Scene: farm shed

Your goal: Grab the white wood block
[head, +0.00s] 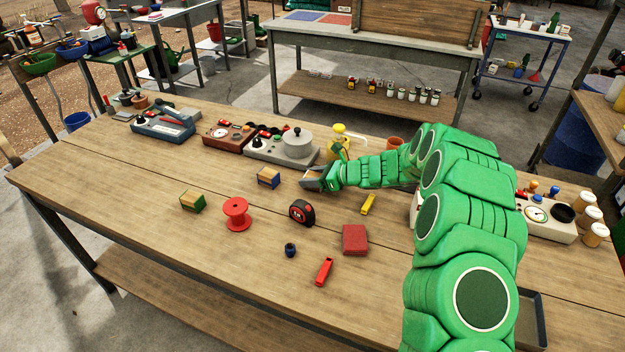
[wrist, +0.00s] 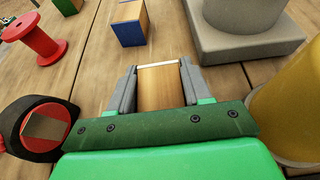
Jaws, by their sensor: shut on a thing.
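My gripper (head: 313,181) reaches over the workbench from the right. In the wrist view its two grey fingers stand on either side of a wood block with a white end (wrist: 160,86) and are shut on it. The block's top is bare wood, and its white face shows as a thin strip at the far edge. Its underside is hidden, so I cannot tell whether it touches the bench. In the head view the fingers mostly hide it.
A blue-sided wood block (head: 268,177) is just left of my gripper, with a green-sided block (head: 192,202) and red spool (head: 236,214) farther left. A tape measure (head: 302,211) lies in front. A yellow bottle (head: 337,143) and grey device (head: 284,150) stand behind.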

